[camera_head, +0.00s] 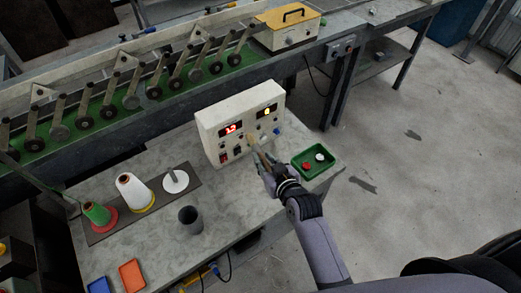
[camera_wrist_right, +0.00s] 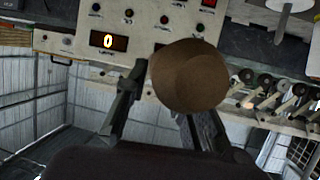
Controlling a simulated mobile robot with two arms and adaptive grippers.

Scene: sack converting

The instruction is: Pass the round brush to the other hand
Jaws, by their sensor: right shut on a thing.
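My right gripper (camera_head: 268,175) reaches in from the lower right and is in front of the control box. It is shut on the round brush (camera_head: 257,157), a small tan piece that stands up from the fingers. In the right wrist view the brush shows as a brown round end (camera_wrist_right: 190,76) between the two fingers (camera_wrist_right: 158,110); its far part is hidden. The brush is held above the table. My left gripper is not in view in either frame.
A dark cup (camera_head: 191,220), thread cones (camera_head: 133,190) and small blue and orange trays (camera_head: 131,275) are at left.

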